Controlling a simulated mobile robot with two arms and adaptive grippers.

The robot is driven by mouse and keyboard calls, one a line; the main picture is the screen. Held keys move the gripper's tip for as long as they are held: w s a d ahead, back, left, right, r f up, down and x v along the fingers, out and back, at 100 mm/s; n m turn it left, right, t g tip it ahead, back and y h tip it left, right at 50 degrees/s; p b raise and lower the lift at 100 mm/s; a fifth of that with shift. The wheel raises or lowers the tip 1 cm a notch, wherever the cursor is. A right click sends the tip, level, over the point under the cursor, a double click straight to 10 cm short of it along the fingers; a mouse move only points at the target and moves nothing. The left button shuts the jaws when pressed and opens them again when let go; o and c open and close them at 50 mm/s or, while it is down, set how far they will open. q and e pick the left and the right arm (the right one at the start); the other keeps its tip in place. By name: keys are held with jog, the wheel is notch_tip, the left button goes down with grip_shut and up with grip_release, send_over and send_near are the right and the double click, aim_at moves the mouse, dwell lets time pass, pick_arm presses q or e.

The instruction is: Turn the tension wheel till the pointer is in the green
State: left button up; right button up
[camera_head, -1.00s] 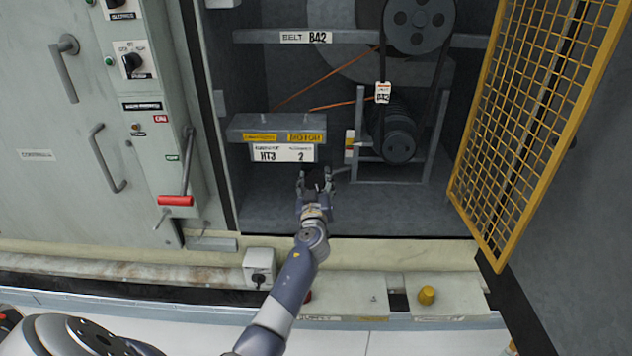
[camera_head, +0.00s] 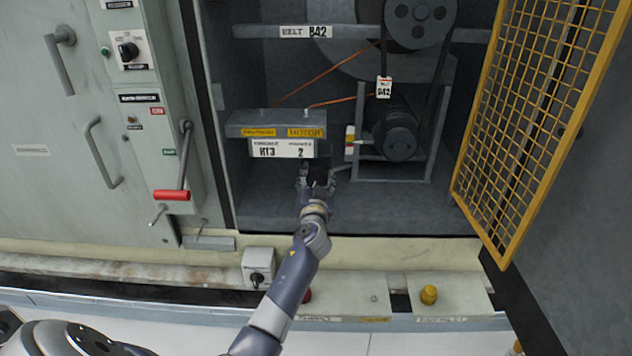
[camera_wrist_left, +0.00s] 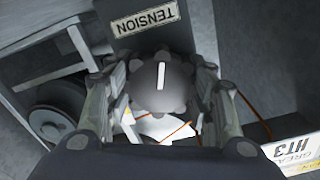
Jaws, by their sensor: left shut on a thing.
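The tension wheel (camera_wrist_left: 175,95) is a dark lobed knob with a white line on its face, below a TENSION label (camera_wrist_left: 145,17) in the left wrist view. My left gripper (camera_wrist_left: 160,88) has its fingers on both sides of the wheel and is shut on it. In the head view my left gripper (camera_head: 318,176) is inside the cabinet, below the HT3 2 plate (camera_head: 282,149), and mostly covers the wheel. A small strip with red and yellow (camera_head: 350,142) stands beside the motor frame; its pointer is too small to read. My right gripper is not in view.
The dark motor and pulley (camera_head: 400,138) with belt stand right of my gripper. A yellow mesh guard (camera_head: 530,120) hangs open at the right. A red-handled lever (camera_head: 172,195) is on the left panel. A grey crossbar (camera_head: 245,125) runs above the gripper.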

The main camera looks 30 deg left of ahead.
pick_arm(q)
jog(key=m, duration=0.4)
jog(key=shift+m, duration=2)
jog(key=o, duration=1.1)
jog(key=v, duration=1.2)
jog(key=shift+f, duration=0.1)
